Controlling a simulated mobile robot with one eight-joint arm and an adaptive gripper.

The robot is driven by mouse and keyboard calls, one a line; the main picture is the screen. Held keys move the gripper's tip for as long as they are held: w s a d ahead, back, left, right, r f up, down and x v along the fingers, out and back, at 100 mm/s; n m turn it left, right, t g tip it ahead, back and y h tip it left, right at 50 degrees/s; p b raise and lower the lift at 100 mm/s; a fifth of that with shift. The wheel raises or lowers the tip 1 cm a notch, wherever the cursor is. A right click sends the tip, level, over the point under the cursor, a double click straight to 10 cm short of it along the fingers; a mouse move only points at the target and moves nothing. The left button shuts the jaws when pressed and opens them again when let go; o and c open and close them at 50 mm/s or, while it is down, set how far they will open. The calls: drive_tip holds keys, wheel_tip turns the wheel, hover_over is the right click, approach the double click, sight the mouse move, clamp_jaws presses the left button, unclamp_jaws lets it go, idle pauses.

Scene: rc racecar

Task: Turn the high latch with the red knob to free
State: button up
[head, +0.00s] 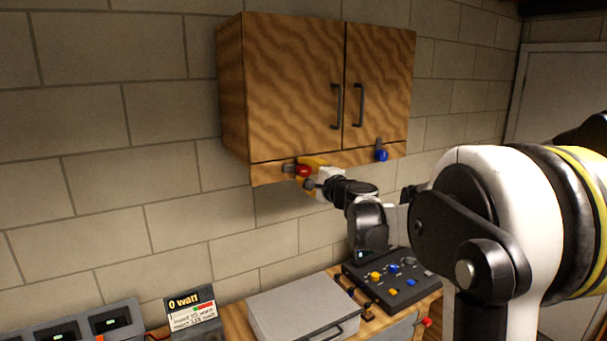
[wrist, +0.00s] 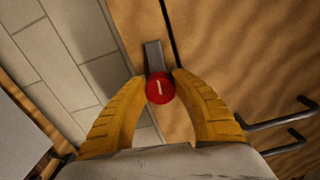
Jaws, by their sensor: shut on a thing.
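The red knob (head: 303,170) is on the lower rail of the wooden wall cabinet, near its left end. Its grey latch bar (head: 289,169) points left, along the rail, below the left door. In the wrist view the red knob (wrist: 160,90) has a white mark on its face, and the grey bar (wrist: 153,56) extends from it. My gripper (head: 310,170) has its yellow fingers on either side of the knob, shut on it. The fingers also show in the wrist view (wrist: 160,83). The far finger's contact is partly hidden in the head view.
A second latch with a blue knob (head: 381,155) is on the right of the rail, its bar upright. Both cabinet doors (head: 290,85) are closed, with dark handles (head: 336,106). Below stand a grey case (head: 303,306), a control panel (head: 392,277) and a watt display (head: 192,310).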

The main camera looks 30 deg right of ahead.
drive_tip(key=shift+n, duration=0.6)
drive_tip(key=o, duration=1.2)
drive_tip(key=shift+w, duration=0.1)
drive_tip(key=s, duration=1.2)
drive_tip(key=shift+d, duration=0.25)
